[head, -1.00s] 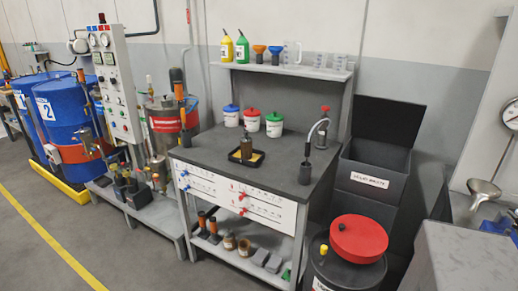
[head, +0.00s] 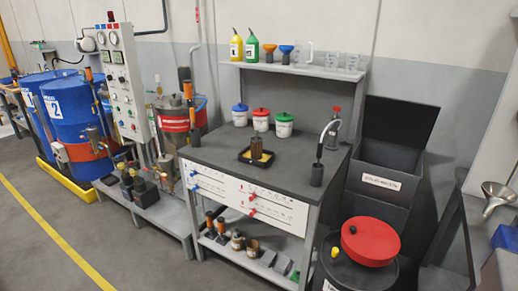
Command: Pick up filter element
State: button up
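No part is clearly readable as the filter element. A small dark brown cylinder (head: 256,147) stands upright in a shallow black tray (head: 243,161) on the workbench top. Two short tan and dark cylinders, one at the left (head: 237,241) and one at the right (head: 253,248), stand on the bench's lower shelf. They are too small to tell if either is a filter element. My gripper is not in view.
The dark workbench (head: 220,150) carries several lidded tubs and a curved spout (head: 327,140). A black open-lidded bin (head: 385,160) and a drum with a red funnel (head: 370,241) stand right of it. Blue drums (head: 70,110) are at left. Floor in front is clear.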

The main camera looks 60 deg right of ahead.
aim_at(257, 141)
jog(key=u, duration=0.05)
jog(key=i, duration=1)
jog(key=z, duration=0.05)
